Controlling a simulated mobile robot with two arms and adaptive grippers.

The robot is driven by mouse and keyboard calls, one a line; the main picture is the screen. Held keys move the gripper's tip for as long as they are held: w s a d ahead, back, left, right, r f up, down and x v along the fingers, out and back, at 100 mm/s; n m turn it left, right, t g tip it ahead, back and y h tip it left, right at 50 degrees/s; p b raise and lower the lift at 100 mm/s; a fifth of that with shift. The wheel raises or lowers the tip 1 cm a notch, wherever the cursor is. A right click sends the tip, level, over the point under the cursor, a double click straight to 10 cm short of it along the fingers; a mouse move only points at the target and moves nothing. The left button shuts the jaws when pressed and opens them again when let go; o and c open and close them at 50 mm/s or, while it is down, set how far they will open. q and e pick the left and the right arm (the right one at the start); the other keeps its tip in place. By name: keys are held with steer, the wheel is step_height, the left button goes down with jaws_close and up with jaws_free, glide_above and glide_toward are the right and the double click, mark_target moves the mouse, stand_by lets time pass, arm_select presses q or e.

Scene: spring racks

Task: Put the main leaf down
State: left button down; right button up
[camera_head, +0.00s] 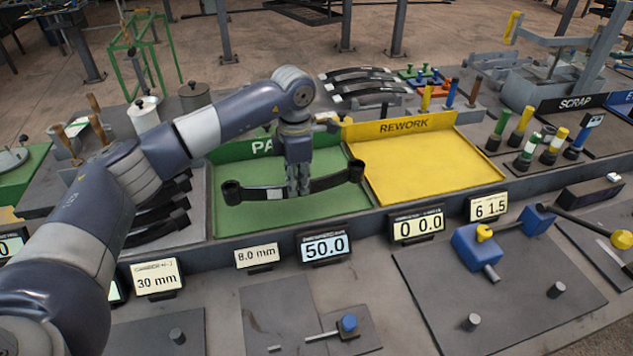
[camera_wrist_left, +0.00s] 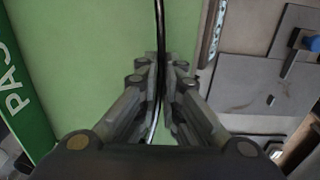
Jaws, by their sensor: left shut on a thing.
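The main leaf (camera_head: 334,181) is a dark, curved spring strip with a rolled eye at each end and a pale label near its middle. My left gripper (camera_head: 298,190) is shut on it near the middle. The leaf is over the green PASS tray (camera_head: 240,214); I cannot tell whether it touches the tray floor. In the left wrist view the leaf (camera_wrist_left: 159,30) shows edge-on between the fingers (camera_wrist_left: 161,85), with the green tray (camera_wrist_left: 75,50) below. My right gripper is not in view.
The yellow REWORK tray (camera_head: 430,170) is empty to the right. More dark leaves (camera_head: 160,215) lie in a rack at left, and others (camera_head: 360,80) at the back. Number displays (camera_head: 325,247) line the front ledge. A blue clamp tool (camera_head: 478,245) stands at front right.

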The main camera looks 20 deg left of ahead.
arm_select(q)
steer(key=shift+w+a+r, duration=0.1)
steer(key=shift+w+a, duration=0.05)
steer(key=shift+a, duration=0.25)
steer(key=shift+w+a+p, duration=0.1)
steer(key=shift+a+p, duration=0.35)
steer(key=shift+a, duration=0.2)
step_height(320, 180, down, 2)
steer(key=shift+f+p, duration=0.1)
steer(key=shift+p, duration=0.45)
steer(key=shift+d+f, duration=0.1)
steer(key=shift+f, duration=0.65)
steer(key=c, duration=1.8)
jaws_free()
steer(key=shift+f, duration=0.1)
steer(key=shift+o, duration=0.2)
steer(key=shift+s, duration=0.2)
